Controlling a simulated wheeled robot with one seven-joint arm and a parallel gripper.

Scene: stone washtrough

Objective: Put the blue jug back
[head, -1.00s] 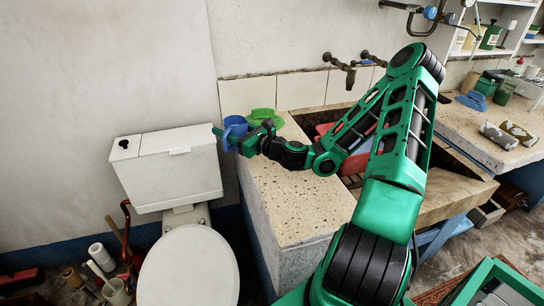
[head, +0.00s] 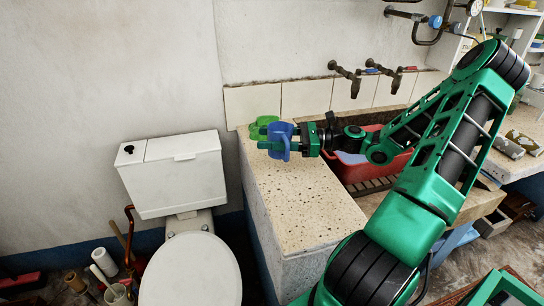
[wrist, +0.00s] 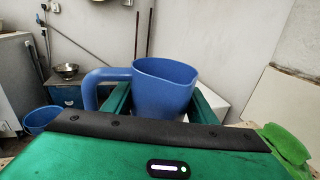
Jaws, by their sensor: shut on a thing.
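The blue jug (head: 281,137) is held over the far end of the speckled stone ledge (head: 293,205), beside the trough. My gripper (head: 279,146) is shut on it. In the wrist view the jug (wrist: 163,90) stands upright between the green fingers, with its handle to the left. I cannot tell whether the jug's base touches the ledge.
A red basin (head: 370,171) sits in the trough right of the ledge, under two wall taps (head: 347,78). A white toilet cistern (head: 172,173) stands left of the ledge. The front of the ledge is clear. Camouflage-patterned items (head: 520,140) lie on the right counter.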

